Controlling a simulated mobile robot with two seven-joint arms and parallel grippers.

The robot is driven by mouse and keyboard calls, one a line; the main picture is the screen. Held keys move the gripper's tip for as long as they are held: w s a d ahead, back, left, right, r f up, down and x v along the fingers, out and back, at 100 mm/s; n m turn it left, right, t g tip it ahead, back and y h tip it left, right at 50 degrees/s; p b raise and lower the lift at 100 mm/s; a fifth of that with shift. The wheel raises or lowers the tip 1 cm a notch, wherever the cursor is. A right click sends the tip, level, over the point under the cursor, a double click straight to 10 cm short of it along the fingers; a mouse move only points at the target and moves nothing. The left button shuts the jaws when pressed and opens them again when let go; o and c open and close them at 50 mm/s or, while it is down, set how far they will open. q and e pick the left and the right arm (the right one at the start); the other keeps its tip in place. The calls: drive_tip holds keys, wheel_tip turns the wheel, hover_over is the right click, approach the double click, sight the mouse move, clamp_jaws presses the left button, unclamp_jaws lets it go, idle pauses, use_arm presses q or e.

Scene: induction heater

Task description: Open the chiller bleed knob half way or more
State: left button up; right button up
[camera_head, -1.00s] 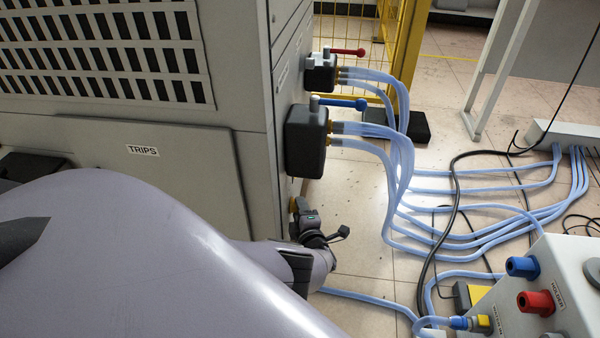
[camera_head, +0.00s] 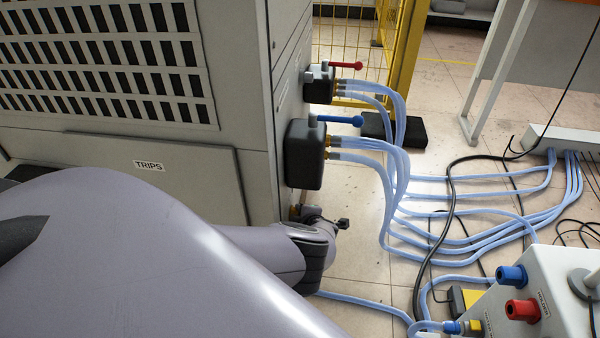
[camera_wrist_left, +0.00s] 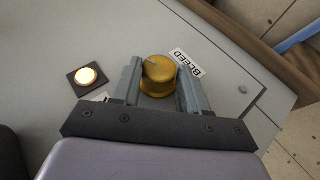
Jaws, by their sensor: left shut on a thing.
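The bleed knob is a round brass-coloured knob (camera_wrist_left: 157,76) on the grey panel, beside a label reading BLEED (camera_wrist_left: 186,63). A small pale mark shows on its face. In the left wrist view my left gripper (camera_wrist_left: 157,70) has one finger on each side of the knob and is shut on it. In the head view my left arm reaches to the lower side of the grey cabinet (camera_head: 257,150), and its own wrist hides most of the knob and fingers. My right gripper is in neither view.
A lit round button (camera_wrist_left: 87,76) sits left of the knob. Above my wrist are a blue-handled valve (camera_head: 340,120) and a red-handled valve (camera_head: 346,65) with pale blue hoses (camera_head: 395,190). A grey box (camera_head: 555,285) stands at lower right.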

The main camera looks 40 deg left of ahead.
use_arm(q)
drive_tip(key=shift+s+a+r+g, duration=0.1)
drive_tip(key=shift+a+r+g, duration=0.05)
drive_tip(key=shift+a+g, duration=0.25)
drive_tip(key=shift+h, duration=0.4)
drive_tip(key=o, duration=1.1)
drive_tip(key=shift+a+g, duration=0.1)
drive_tip(key=shift+g, duration=0.2)
drive_tip(key=shift+c, duration=0.2)
drive_tip(key=shift+d, duration=0.25)
drive_tip(key=shift+p, duration=0.3)
